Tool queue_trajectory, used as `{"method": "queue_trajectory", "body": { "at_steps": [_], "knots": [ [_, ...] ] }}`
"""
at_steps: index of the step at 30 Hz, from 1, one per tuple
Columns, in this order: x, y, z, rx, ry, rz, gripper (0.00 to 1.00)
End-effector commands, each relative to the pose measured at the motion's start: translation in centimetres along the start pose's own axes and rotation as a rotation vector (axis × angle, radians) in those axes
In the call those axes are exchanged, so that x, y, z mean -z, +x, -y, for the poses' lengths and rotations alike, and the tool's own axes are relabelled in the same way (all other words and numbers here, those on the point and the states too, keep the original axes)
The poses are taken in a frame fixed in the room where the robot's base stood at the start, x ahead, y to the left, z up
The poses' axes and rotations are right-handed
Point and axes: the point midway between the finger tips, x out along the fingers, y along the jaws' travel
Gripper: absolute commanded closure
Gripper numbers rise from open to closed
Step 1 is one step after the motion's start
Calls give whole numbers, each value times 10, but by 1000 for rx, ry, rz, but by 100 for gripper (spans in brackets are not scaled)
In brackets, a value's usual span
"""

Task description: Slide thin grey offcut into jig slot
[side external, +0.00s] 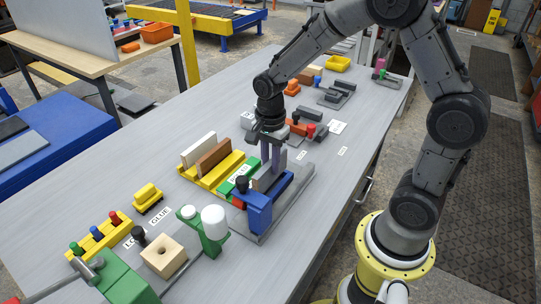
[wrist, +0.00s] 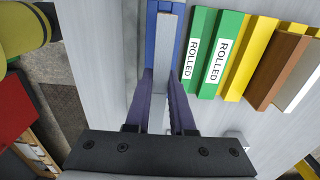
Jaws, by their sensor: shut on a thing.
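The thin grey offcut (wrist: 164,60) is a long narrow strip held on edge between the purple fingers of my gripper (wrist: 160,100). In the side view my gripper (side external: 270,158) points down over the blue jig (side external: 259,212), with the offcut (side external: 267,180) low between the fingers. In the wrist view the far end of the offcut lines up between the blue sides of the jig (wrist: 151,35). I cannot tell how deep the offcut sits in the slot, as the fingers and jig hide its lower edge.
Green pieces marked ROLLED (wrist: 218,55) lie close beside the jig. A yellow rack (side external: 215,175) holds a brown board (side external: 213,158) and a white board (side external: 198,149). A green stand with a white bottle (side external: 214,222) and a wooden block (side external: 164,256) stand in front.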

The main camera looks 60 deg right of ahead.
Motion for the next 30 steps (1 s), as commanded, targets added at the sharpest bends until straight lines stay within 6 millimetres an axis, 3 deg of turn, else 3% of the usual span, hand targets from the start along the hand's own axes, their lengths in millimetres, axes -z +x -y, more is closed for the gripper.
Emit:
{"method": "queue_trajectory", "body": {
  "at_steps": [9,30],
  "knots": [
    [0,11,0,1,0,0,100],
    [0,10,0,1,0,0,100]
  ]
}}
